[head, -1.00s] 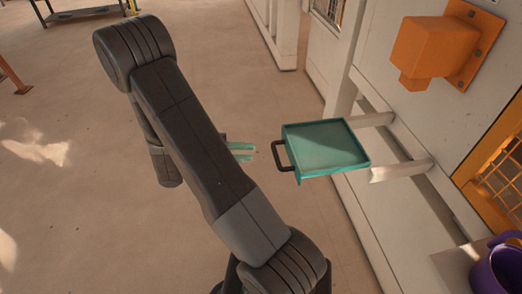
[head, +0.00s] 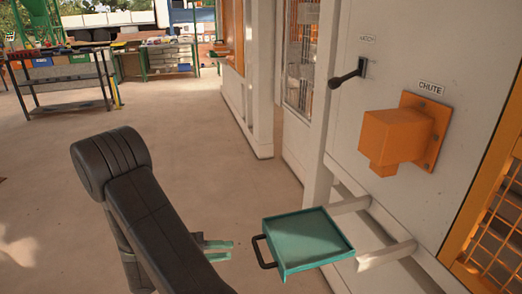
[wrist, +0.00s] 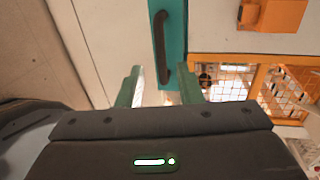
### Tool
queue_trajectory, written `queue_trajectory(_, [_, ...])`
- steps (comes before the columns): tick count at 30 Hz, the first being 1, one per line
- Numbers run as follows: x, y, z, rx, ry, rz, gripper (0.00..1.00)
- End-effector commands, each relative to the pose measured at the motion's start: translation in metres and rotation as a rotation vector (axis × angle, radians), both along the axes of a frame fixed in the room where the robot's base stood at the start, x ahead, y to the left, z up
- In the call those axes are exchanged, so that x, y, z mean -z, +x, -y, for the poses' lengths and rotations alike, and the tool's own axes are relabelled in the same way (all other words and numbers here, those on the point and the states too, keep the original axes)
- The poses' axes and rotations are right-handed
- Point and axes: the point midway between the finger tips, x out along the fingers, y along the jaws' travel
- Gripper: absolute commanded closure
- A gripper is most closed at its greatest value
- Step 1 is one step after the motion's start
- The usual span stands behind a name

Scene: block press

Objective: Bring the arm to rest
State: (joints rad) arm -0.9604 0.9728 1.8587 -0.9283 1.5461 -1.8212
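My gripper (head: 217,251) is open and empty, with its two green fingers apart. It hangs in the air just left of the black tray handle (head: 263,252), with a gap between them. The teal tray (head: 305,238) looks empty and sits on two pale rails that stick out from the white machine wall. In the wrist view, the gripper fingers (wrist: 160,85) stand apart and the tray's teal front with its black handle (wrist: 164,48) shows beyond them. My arm is bent, its dark elbow raised at the left of the head view.
An orange chute (head: 396,140) juts from the wall above and right of the tray. A black hatch lever (head: 348,74) is higher up. An orange mesh panel (head: 488,225) is at right. A dark workbench (head: 65,85) stands far back left. The floor (head: 180,155) between is clear.

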Motion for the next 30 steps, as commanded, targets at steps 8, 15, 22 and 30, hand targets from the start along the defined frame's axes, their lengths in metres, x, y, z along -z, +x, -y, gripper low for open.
queue_trajectory(8, [0.012, 0.017, 0.050, 0.004, 0.000, -0.001, 0.67])
queue_trajectory(15, [0.019, 0.029, 0.081, 0.002, 0.001, 0.000, 0.67])
queue_trajectory(22, [0.021, 0.034, 0.094, 0.000, 0.001, 0.000, 0.67])
queue_trajectory(30, [0.021, 0.035, 0.096, -0.001, 0.001, 0.000, 0.67])
